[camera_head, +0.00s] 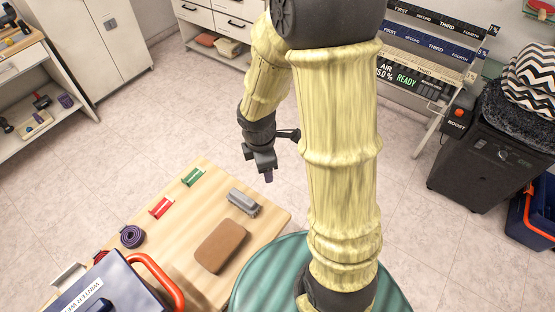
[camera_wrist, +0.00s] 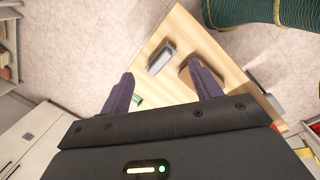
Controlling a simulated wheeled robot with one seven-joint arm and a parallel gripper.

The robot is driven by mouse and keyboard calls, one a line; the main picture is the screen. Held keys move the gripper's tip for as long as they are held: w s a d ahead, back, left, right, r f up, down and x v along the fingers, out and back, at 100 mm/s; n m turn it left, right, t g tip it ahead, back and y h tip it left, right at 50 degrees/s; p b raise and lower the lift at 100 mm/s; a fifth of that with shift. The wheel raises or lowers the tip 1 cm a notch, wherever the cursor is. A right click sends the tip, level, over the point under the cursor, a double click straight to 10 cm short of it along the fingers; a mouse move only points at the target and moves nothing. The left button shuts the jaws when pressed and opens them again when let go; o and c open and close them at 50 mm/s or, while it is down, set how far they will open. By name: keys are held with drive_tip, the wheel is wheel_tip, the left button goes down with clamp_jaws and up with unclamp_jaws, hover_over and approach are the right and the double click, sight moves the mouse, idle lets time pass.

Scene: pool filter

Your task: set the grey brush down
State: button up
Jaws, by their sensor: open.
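The grey brush (camera_head: 244,201) lies on the wooden table (camera_head: 270,223) near its right corner. It also shows in the wrist view (camera_wrist: 161,57), lying on the table beyond the fingers and apart from them. My gripper (camera_head: 264,171) is raised in the air past the table's far right edge. In the wrist view my gripper (camera_wrist: 163,90) has its two dark fingers spread wide with nothing between them.
On the table are a brown block (camera_head: 221,246), a red item (camera_head: 161,208), a green item (camera_head: 193,177) and a purple roll (camera_head: 132,236). A dark blue box (camera_head: 105,290) with a red handle stands at the table's near left. The floor beyond the table is clear.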

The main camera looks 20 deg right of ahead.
drive_tip(key=s+d+r+m+t, duration=0.1)
drive_tip(key=s+r+m, duration=0.4)
drive_tip(key=m, duration=1.2)
drive_tip(key=shift+s+d+r+y, duration=0.15)
drive_tip(key=shift+d+r+y, duration=0.25)
drive_tip(key=shift+r, duration=0.45)
